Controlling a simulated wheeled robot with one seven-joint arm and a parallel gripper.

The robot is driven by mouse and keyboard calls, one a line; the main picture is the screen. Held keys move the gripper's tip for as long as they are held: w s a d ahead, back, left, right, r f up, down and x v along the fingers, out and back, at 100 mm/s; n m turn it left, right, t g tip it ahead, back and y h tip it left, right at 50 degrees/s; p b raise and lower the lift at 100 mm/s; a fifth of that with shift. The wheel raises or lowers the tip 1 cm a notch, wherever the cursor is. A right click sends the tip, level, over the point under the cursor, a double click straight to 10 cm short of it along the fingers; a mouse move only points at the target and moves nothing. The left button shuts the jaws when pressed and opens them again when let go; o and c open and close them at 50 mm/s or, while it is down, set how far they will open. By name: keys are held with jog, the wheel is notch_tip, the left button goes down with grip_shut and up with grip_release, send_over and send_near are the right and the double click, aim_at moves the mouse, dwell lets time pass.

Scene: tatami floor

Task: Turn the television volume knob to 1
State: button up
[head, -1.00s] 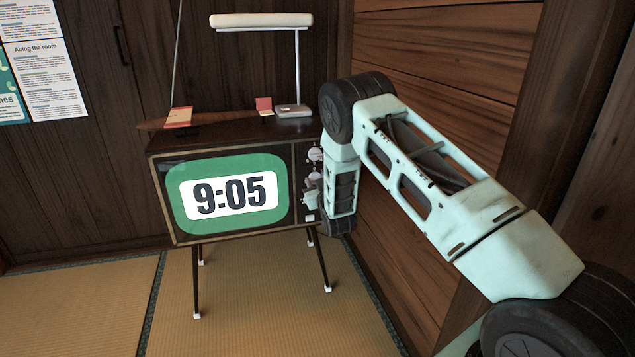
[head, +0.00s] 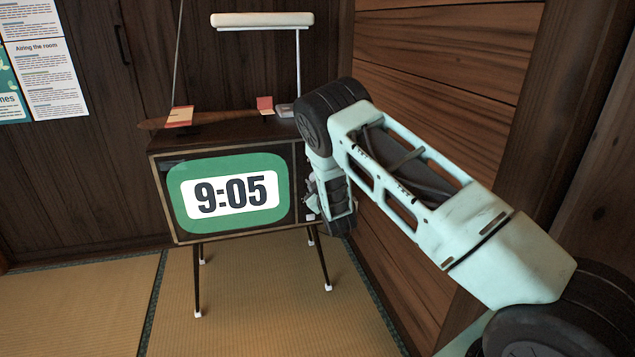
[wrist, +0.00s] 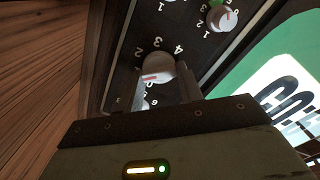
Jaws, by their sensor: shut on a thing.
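The television (head: 235,163) stands on thin legs, its green screen reading 9:05. In the head view my arm covers most of its control panel at the right. In the wrist view a round pale knob (wrist: 162,70) with a red mark sits on the dark panel among printed numbers; 2, 3 and 4 are readable. Its red mark points toward the lower left of the picture. My gripper (wrist: 163,82) is shut on this knob, one finger on each side. The numbers below the knob are partly hidden by the gripper, and no volume label is readable.
Another numbered knob (wrist: 222,18) sits on the panel above and right of the gripped one. A wooden wall (head: 440,70) stands close to the right. A white lamp (head: 262,20) and small cards (head: 180,116) are on the television. Tatami floor (head: 80,300) lies clear in front.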

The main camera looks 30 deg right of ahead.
jog(key=shift+f, duration=0.1)
jog(key=o, duration=1)
jog(key=p+v, duration=0.3)
jog(key=v, duration=1.4)
jog(key=shift+s, duration=0.3)
